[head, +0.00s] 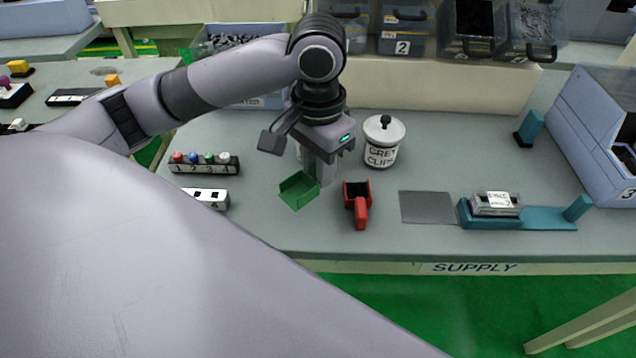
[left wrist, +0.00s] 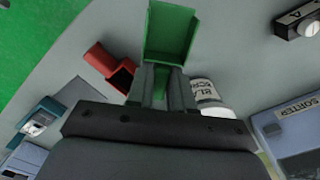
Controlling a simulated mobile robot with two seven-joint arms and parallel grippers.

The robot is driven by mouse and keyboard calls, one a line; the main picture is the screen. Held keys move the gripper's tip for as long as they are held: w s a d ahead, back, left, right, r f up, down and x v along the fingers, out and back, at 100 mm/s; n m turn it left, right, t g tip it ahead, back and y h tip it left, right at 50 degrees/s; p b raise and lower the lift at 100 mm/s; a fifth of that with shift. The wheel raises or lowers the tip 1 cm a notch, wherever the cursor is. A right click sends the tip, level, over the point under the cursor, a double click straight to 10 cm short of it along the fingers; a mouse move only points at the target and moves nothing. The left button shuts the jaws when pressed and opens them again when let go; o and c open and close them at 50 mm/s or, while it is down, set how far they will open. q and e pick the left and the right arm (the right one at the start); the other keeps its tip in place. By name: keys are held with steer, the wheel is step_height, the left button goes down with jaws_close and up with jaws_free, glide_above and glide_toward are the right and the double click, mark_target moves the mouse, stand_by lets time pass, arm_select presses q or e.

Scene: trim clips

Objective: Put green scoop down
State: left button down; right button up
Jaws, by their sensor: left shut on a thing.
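The green scoop (head: 298,191) is an open tray with its mouth towards the front left. My left gripper (head: 319,178) is shut on it, pointing down over the middle of the supply table. In the left wrist view the green scoop (left wrist: 170,35) extends beyond the fingers (left wrist: 161,85), and its tray looks empty. My right gripper is not in view.
A red scoop (head: 357,201) lies just right of the green one. A jar labelled grey clips (head: 383,141) stands behind. A numbered block with coloured knobs (head: 204,163) is at the left. A grey mat (head: 428,207) and a teal fixture (head: 540,219) are at the right.

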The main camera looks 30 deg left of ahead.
mark_target(318, 198)
arm_select(q)
step_height(318, 198, down, 4)
steer(key=shift+r+b, duration=0.15)
steer(key=shift+b, duration=0.15)
steer(key=shift+f, duration=0.2)
steer(key=shift+f, duration=0.1)
steer(key=c, duration=1)
jaws_free()
steer(key=shift+r, duration=0.45)
step_height(318, 198, up, 12)
steer(key=shift+f+p, duration=0.25)
steer(key=shift+p, duration=1)
